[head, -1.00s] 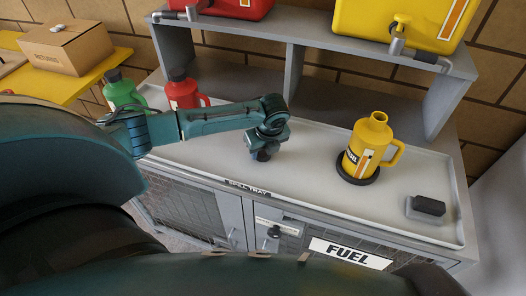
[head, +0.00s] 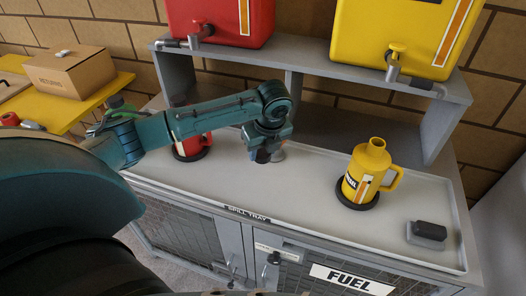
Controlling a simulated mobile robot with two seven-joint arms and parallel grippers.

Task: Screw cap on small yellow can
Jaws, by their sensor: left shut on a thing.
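The small yellow can (head: 366,170) stands upright on a black round base on the right half of the grey spill tray (head: 310,207). Its neck is open, with no cap on it. My left gripper (head: 264,153) points down over the tray's back middle, left of the can and apart from it. It is shut on a small dark thing, which looks like the cap; the fingers hide most of it. My right gripper is not in view.
A red can (head: 194,142), partly behind my left arm, stands at the tray's left. A dark block (head: 430,230) lies at the right. Large red (head: 225,20) and yellow (head: 395,35) containers with taps sit on the shelf above. The tray between gripper and yellow can is clear.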

